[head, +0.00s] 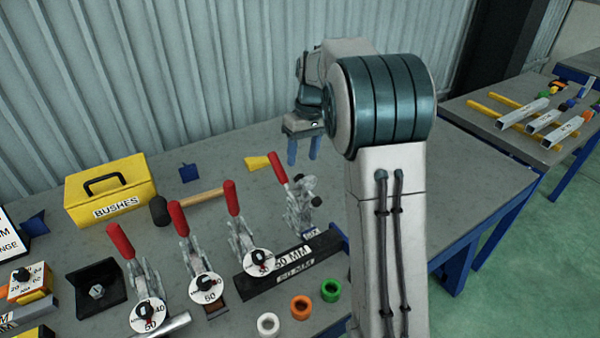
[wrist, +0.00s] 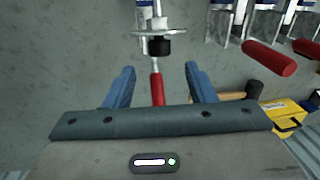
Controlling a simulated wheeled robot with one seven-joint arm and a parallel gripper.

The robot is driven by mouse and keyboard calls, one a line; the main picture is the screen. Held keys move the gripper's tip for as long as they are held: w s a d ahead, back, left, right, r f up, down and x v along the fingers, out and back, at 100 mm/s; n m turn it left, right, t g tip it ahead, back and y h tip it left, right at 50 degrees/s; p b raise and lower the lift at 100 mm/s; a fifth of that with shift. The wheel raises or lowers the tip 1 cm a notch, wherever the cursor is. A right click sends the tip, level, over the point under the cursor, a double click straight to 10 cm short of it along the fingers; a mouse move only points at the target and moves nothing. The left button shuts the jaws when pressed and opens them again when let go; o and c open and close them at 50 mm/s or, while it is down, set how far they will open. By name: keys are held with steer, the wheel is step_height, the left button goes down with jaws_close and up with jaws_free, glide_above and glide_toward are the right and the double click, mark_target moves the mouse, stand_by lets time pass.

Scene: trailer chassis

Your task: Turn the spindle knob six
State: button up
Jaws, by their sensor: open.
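Several toggle clamps with red handles stand in a row on the grey bench. The rightmost clamp (head: 299,205) has a raised red handle and small dark parts at its top. My gripper (head: 303,152) hangs above and behind this clamp, its two blue fingers apart and pointing down. In the wrist view, a black knob (wrist: 159,46) under a pale disc (wrist: 159,32) lies just ahead of the gap between my open fingers (wrist: 160,70). A red handle (wrist: 157,89) shows between the fingers. Nothing is held. No number six is readable on this knob.
Three other clamps with dial discs (head: 208,288) stand to the left. A yellow BUSHES box (head: 110,190) and a hammer (head: 190,204) lie behind them. White, orange (head: 301,307) and green rings lie at the front. The bench behind the clamps is partly clear.

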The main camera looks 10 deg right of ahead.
steer(key=f, duration=0.4)
steer(key=a+f, duration=0.1)
steer(key=f, duration=0.1)
steer(key=shift+s+f, duration=0.15)
steer(key=shift+s, duration=0.05)
steer(key=shift+c, duration=0.3)
steer(key=c, duration=0.9)
